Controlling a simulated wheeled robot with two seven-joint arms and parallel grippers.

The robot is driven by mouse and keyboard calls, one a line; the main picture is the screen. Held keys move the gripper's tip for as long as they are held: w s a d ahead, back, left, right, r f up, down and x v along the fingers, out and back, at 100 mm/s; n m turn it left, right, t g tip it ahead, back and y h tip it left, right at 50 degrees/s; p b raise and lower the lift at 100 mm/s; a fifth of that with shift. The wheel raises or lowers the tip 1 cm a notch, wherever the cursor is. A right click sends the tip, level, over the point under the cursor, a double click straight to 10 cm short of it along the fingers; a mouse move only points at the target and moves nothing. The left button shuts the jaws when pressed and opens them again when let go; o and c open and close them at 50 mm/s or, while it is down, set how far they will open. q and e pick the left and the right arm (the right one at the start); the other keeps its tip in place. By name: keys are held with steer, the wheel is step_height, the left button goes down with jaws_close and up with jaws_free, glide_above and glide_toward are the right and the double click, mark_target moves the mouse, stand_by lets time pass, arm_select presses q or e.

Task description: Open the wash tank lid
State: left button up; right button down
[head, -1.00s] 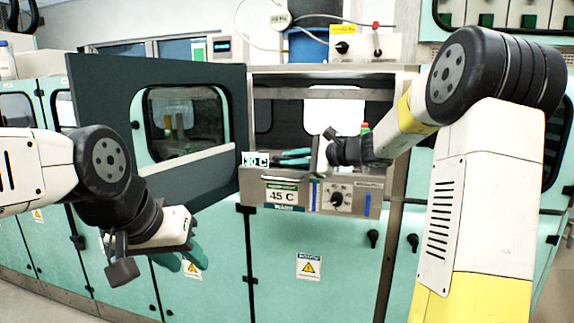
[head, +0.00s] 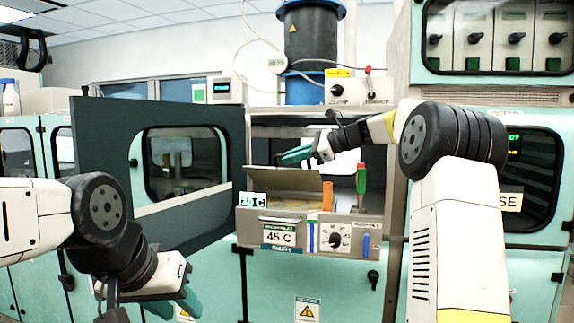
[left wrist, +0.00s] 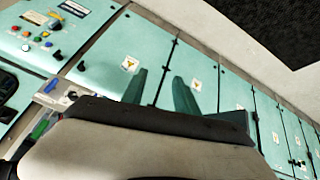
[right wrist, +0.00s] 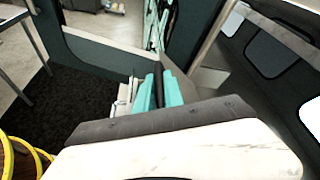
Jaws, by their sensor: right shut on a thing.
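The wash tank (head: 290,219) is the grey box with the "45 C" label in the open cabinet bay. Its lid (head: 285,180) is a grey-brown panel tilted up at the tank's left, with some of the opening showing on its right. My right gripper (head: 296,155) is at the lid's upper edge, its teal fingers closed; in the right wrist view they (right wrist: 158,92) are shut around a narrow dark part, which I take as the lid's handle. The exact contact is small in the head view. My left gripper (head: 178,306) is open and empty, low in front of the cabinets; its fingers also show apart (left wrist: 160,92).
A dark-framed cabinet door (head: 90,165) stands open left of the tank. A green-handled tool (head: 361,180) and an orange piece (head: 327,196) stand at the tank's right. A control knob (head: 337,239) is on the tank front. A blue-rimmed drum (head: 311,50) is above.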

stand_by(0.4)
arm_select(q)
steer(key=c, duration=0.4)
steer(key=shift+w+d, duration=0.1)
steer(key=shift+d, duration=0.2)
steer(key=c, duration=0.3)
steer(key=w+d+n+h, duration=0.1)
steer(key=d, duration=0.1)
steer(key=w+d+r+n+h, duration=0.1)
steer(key=d+n+h, duration=0.1)
steer(key=d, duration=0.1)
steer(key=w+d+r+n+g+h, duration=0.1)
steer(key=d, duration=0.1)
steer(key=shift+d+n+h, duration=0.15)
steer(key=shift+n+h, duration=0.15)
jaws_close()
steer(key=w+d+r+n+t+h, duration=0.2)
steer(key=w+r+n+h, duration=0.1)
steer(key=w+r+n, duration=0.3)
steer(key=w+d+r+n+t+h, duration=0.25)
steer(key=w+n, duration=0.25)
steer(key=w, duration=0.4)
steer(key=w+a+r+n+t, duration=0.4)
steer(key=w+a+n+t, duration=0.15)
steer(key=w+n, duration=0.45)
steer(key=r+x, duration=0.1)
steer(key=x, duration=1.2)
steer(key=shift+m+y, duration=0.4)
steer(key=shift+y, duration=0.05)
